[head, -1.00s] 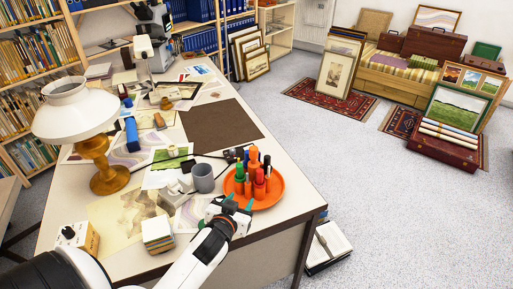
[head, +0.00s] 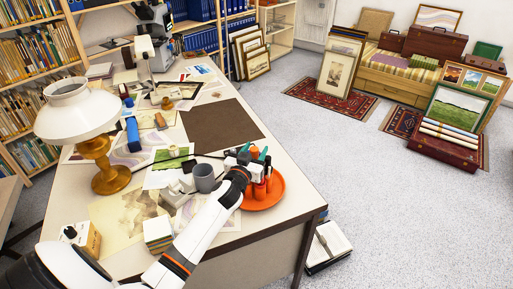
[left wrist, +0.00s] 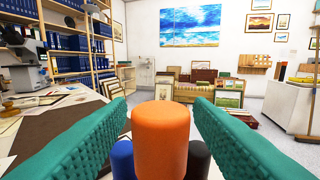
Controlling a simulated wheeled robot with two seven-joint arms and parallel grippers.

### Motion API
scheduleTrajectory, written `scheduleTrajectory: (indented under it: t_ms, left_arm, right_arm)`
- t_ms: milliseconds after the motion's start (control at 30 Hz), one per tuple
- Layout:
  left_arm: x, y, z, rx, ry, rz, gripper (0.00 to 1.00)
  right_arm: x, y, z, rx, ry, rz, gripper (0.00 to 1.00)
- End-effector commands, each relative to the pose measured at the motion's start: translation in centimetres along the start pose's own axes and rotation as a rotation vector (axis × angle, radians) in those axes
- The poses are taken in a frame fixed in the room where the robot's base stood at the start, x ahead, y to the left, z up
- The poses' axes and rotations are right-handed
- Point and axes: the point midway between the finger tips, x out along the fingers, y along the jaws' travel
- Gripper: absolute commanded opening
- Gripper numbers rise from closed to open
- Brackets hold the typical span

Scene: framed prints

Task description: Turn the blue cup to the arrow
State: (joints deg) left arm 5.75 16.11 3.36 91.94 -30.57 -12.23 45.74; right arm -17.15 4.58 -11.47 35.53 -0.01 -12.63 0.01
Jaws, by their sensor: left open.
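No cup shows clearly as blue. A grey, slightly bluish cup (head: 204,177) stands on the desk left of my left gripper, apart from it. My left gripper (head: 252,157) is open above the orange round tray (head: 276,194), which holds several coloured cylinders. In the left wrist view an orange cylinder (left wrist: 161,140) stands between the green finger pads; I cannot tell if they touch it. A blue cylinder (left wrist: 122,157) and a black one (left wrist: 197,158) show low behind it. The arm hides part of the tray. I cannot make out an arrow. My right gripper is not in view.
The mat is mostly clear. Frames and cases stand on the floor beyond.

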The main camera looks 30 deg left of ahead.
Motion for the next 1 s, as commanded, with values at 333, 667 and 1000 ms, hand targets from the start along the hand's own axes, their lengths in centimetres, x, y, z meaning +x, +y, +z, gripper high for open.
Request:
scheduleTrajectory:
  t_ms: [333, 667, 1000]
  left_arm:
    - [1.54, -0.03, -0.03, 0.001, 0.001, -0.001, 0.47]
    - [1.51, -0.03, -0.02, 0.0, 0.001, -0.001, 0.14]
    - [1.6, 0.01, -0.05, 0.0, 0.0, 0.002, 0.0]
  right_arm:
    - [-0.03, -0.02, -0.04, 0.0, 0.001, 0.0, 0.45]
    - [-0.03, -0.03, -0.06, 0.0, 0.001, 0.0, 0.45]
    - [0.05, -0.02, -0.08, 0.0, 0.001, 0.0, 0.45]
